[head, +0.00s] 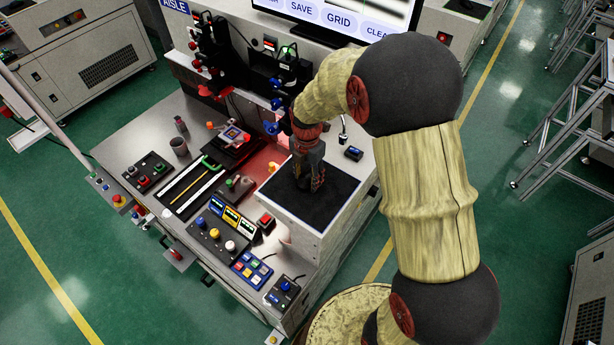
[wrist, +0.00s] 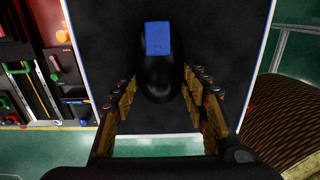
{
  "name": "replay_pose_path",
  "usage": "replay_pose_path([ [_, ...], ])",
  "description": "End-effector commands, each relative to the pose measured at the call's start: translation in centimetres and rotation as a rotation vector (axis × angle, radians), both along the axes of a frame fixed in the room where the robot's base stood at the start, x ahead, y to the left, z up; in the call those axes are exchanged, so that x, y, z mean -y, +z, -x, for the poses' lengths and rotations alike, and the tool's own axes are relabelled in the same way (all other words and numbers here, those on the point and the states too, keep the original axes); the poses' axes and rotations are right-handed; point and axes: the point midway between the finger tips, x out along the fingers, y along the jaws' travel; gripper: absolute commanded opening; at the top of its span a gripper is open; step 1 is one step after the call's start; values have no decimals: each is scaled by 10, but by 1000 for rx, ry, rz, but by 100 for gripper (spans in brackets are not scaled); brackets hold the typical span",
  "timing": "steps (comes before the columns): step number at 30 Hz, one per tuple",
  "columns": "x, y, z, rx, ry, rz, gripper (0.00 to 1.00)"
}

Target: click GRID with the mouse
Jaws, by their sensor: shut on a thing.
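The GRID button (head: 341,20) shows on the monitor at the top of the head view, between SAVE (head: 301,8) and CLEAR (head: 376,28). No cursor can be made out on the screen. The mouse (wrist: 158,78) is black with a blue patch at its far end and rests on the black pad (wrist: 108,28) in the wrist view. My gripper (wrist: 160,98) is around the mouse, one finger on each side. In the head view my gripper (head: 308,185) points down over the pad (head: 335,197) and hides most of the mouse.
The pad lies on a raised pale block (head: 298,226) at the bench's right. Left of it are a red push button (head: 265,221), knob boxes (head: 215,233) and a blue keypad (head: 251,270). Dark camera stands (head: 213,50) rise behind. The pad is bare around the mouse.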

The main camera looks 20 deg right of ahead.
Motion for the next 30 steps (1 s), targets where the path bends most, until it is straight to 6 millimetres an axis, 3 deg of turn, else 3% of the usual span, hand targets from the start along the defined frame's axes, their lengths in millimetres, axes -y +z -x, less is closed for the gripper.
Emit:
replay_pose_path([
  [30,-17,1,45,1,1,-1,18],
])
